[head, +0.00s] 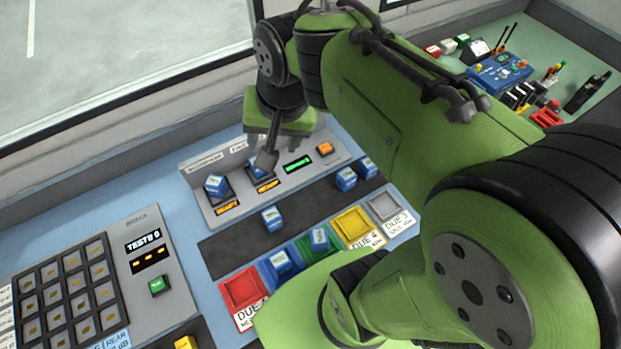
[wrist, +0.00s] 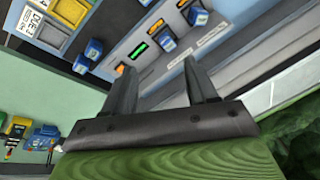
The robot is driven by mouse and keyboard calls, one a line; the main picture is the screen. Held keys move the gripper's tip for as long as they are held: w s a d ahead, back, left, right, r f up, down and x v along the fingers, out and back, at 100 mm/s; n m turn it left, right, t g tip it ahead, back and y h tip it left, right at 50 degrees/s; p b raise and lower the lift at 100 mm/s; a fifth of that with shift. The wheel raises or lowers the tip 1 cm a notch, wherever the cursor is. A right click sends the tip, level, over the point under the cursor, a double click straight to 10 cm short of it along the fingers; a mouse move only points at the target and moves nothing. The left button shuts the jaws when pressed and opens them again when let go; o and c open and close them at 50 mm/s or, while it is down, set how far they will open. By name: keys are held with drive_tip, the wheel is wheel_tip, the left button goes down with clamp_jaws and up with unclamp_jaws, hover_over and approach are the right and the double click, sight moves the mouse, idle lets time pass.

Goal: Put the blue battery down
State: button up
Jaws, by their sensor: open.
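My gripper (head: 268,148) is over the grey charging panel (head: 305,188), its fingers pointing down. In the wrist view my gripper (wrist: 157,68) is open, with nothing clamped between its fingers. A blue battery (head: 257,167) sits in the panel's second slot, partly hidden by my gripper in the head view. Another blue battery (head: 215,185) sits tilted in the left slot. A green display (head: 298,165) and an orange button (head: 325,148) are to the right.
More blue batteries stand on the dark strip (head: 240,250): one at left (head: 271,219), two at right (head: 346,179). Coloured pads line the front; the red pad (head: 242,288) and yellow pad (head: 352,223) look empty. A keypad console (head: 150,225) is at left. My arm hides the right side.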

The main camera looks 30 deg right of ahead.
drive_tip(key=s+n+t, duration=0.2)
drive_tip(key=s+n, duration=0.4)
drive_tip(key=s, duration=0.5)
drive_tip(key=shift+d+f+h, duration=0.2)
drive_tip(key=shift+d+h, duration=0.2)
drive_tip(key=shift+d, duration=0.05)
clamp_jaws()
idle(0.7)
